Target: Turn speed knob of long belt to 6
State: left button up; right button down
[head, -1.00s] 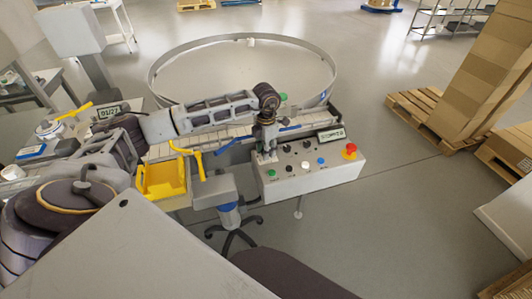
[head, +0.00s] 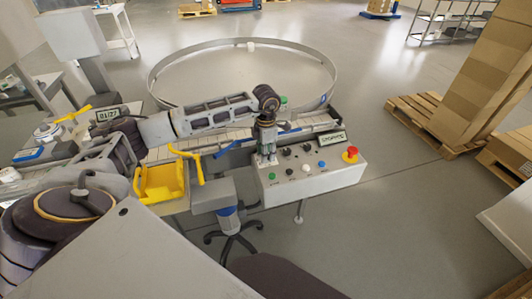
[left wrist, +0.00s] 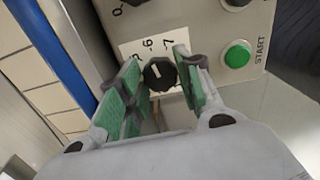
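The grey control box (head: 325,180) carries several knobs and buttons. In the left wrist view a black knob (left wrist: 160,74) sits on a white scale label (left wrist: 140,48), with a 6 and a 7 readable beside it. A pale mark shows on the knob's face; its exact reading is hard to tell. My left gripper (head: 266,160) points down at the box's left end. In the left wrist view its green-padded fingers (left wrist: 156,88) are spread on either side of the knob, and I cannot tell whether they touch it. My right gripper is not in view.
A green START button (left wrist: 237,55) is right of the knob in the wrist view. A red emergency button (head: 350,154) and a display reading STOPPED (head: 332,138) are on the box. A yellow bin (head: 162,184) hangs left, and a stool (head: 228,215) stands below.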

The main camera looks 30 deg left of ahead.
pick_arm(q)
jog(key=o, duration=0.3)
jog(key=shift+r, duration=6)
